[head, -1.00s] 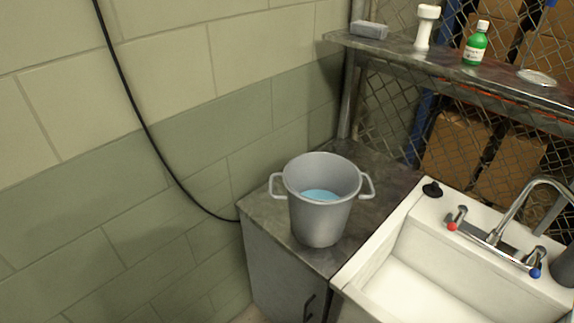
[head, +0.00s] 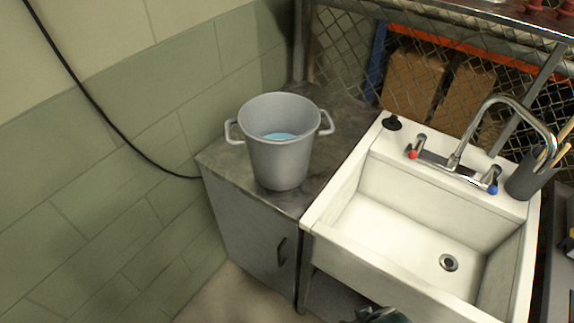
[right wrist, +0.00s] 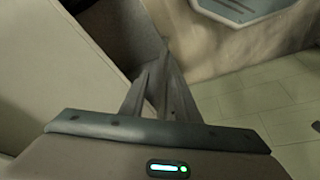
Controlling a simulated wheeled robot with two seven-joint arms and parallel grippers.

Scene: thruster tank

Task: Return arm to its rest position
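My right gripper (right wrist: 160,62) shows in the right wrist view. Its two dark fingers meet toward the tips with nothing visible between them. A dark tip, likely part of one of my arms, shows at the bottom edge of the head view in front of the sink; which arm cannot be told. My left gripper is not in view. A grey bucket (head: 280,155) with two handles and blue liquid inside stands upright on the metal cabinet top (head: 225,160), apart from any gripper.
A white sink (head: 400,225) with a tap (head: 455,150) stands right of the cabinet. A black stopper (head: 392,122) and a dark holder with sticks (head: 525,182) rest on its back ledge. A block wall (head: 90,150) with a hanging black cable bounds the left. The sink basin is empty.

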